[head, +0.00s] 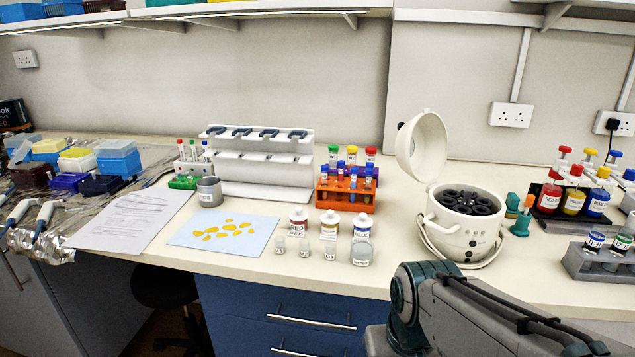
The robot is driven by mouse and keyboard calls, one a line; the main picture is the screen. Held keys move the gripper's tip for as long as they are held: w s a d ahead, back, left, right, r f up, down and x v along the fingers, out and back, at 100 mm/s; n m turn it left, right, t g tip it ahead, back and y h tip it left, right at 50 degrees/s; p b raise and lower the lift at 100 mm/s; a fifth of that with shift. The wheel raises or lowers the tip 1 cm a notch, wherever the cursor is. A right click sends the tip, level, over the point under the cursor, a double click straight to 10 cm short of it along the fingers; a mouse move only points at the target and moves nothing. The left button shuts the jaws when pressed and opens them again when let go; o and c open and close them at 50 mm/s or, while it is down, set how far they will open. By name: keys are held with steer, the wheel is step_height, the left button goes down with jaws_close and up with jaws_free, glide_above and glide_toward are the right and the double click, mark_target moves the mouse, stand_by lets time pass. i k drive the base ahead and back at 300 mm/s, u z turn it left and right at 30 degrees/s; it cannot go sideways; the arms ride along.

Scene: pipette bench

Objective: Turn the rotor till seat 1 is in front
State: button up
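The centrifuge (463,232) is a cream, round pot-like machine on the bench at the right. Its lid (422,147) stands open, tilted up at the back left. The dark rotor (468,202) shows inside it with several round seats in a ring. Seat numbers are too small to read, so I cannot tell which seat faces the front. My gripper is not in view. Only grey and teal links of my arm show at the bottom right, in front of and below the centrifuge.
An orange tube rack (346,193) and labelled bottles (329,225) stand left of the centrifuge. A teal stand (521,220) is close on its right. Beyond it are a black tray (571,209) of coloured bottles and a grey rack (598,262). Bare bench lies in front of the centrifuge.

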mark_target(463, 202)
steer(key=u, duration=0.05)
steer(key=k, duration=0.4)
steer(key=z, duration=0.9)
steer(key=i, duration=0.8)
steer(key=z, duration=0.2)
